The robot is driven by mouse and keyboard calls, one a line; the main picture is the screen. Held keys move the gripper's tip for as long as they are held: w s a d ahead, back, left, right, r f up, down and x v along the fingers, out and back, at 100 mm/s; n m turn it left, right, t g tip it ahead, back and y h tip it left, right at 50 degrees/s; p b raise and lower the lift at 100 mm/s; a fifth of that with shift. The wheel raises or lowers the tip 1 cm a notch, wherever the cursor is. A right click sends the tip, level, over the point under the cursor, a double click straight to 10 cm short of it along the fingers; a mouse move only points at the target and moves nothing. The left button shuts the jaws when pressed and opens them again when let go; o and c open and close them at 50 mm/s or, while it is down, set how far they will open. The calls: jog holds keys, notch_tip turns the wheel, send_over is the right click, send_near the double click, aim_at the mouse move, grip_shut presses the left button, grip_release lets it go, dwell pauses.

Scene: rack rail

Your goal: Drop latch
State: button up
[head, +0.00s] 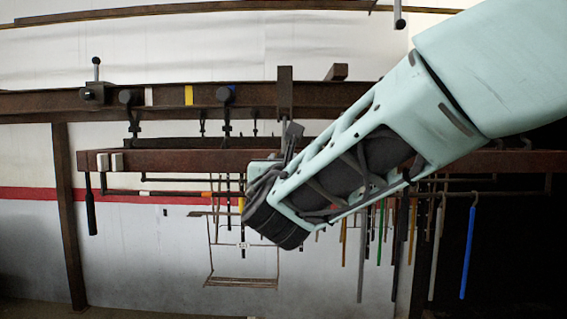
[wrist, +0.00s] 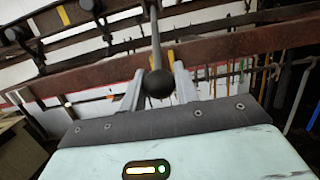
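A grey rod with a dark ball knob (wrist: 159,83) at its lower end hangs in the middle of the wrist view; it looks like a latch handle. My gripper (wrist: 159,76) has its two light grey fingers apart, one on each side of the knob. I cannot tell whether either finger touches it. In the head view my gripper (head: 289,142) is at the lower rail, below a brown upright bracket (head: 285,92); its dark wrist hides the knob. Another lever with a ball top (head: 96,62) stands upright on a block at the left of the upper rail.
The rusty upper rail (head: 160,98) carries dark round knobs (head: 225,94) and a yellow band (head: 188,95). The lower brown beam (head: 190,161) runs in front. Several coloured rods (head: 467,252) hang at the right, and a wire swing-like rack (head: 240,282) hangs below.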

dwell(0.4)
jog(key=w+f+b, duration=0.4)
jog(key=w+f, duration=0.1)
jog(key=w, duration=0.4)
jog(key=w+f+b, duration=0.5)
jog(key=w, duration=0.4)
jog(key=shift+d+b, duration=0.3)
jog(key=shift+d, duration=0.05)
dwell(1.1)
jog(key=o, duration=0.9)
